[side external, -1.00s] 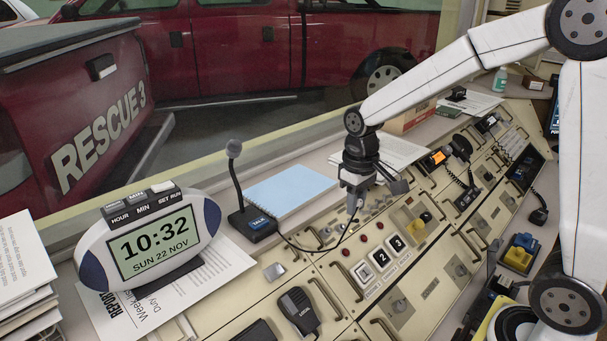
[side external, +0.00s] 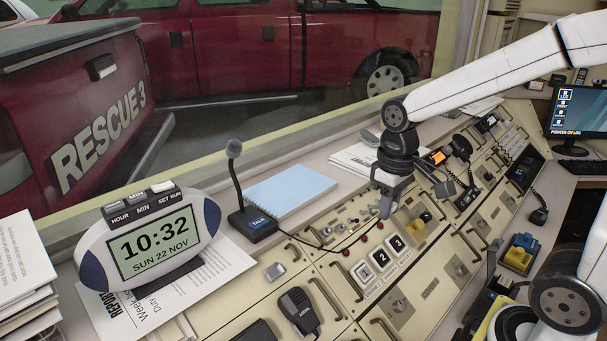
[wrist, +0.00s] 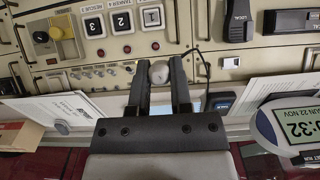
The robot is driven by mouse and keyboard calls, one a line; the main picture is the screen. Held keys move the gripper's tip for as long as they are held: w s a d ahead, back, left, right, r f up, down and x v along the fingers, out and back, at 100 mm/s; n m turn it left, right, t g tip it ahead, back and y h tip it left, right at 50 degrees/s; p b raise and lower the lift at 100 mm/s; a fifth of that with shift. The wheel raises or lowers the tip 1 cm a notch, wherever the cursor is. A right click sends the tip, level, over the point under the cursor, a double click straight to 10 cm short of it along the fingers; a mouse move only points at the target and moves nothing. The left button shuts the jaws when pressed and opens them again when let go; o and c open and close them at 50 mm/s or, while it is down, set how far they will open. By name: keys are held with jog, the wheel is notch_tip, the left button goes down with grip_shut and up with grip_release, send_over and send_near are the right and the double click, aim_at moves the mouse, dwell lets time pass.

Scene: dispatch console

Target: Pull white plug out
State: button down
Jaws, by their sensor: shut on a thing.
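The white plug (wrist: 159,72) shows as a pale round end between the two fingertips in the wrist view. My gripper (wrist: 158,80) is shut on it. In the side view my gripper (side external: 385,207) points down over the console panel (side external: 340,270), just above the row of red buttons and behind the numbered keys. A thin black cable (side external: 318,248) runs from the desk microphone (side external: 252,222) toward the gripper. The fingers hide most of the plug, and I cannot make out its tip or a clear gap to the panel.
A blue notebook (side external: 290,190) and papers (side external: 362,160) lie behind. A digital clock (side external: 155,243) and a handheld radio microphone (side external: 298,308) are at the left and front.

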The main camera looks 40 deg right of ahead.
jog(key=shift+s+r, duration=0.4)
jog(key=shift+r, duration=0.25)
jog(key=shift+s+r, duration=0.4)
jog(key=shift+r, duration=0.2)
dwell(1.1)
jog(key=shift+s+r, duration=0.5)
jog(key=shift+r, duration=0.3)
jog(key=shift+s+r, duration=0.5)
jog(key=shift+r, duration=0.25)
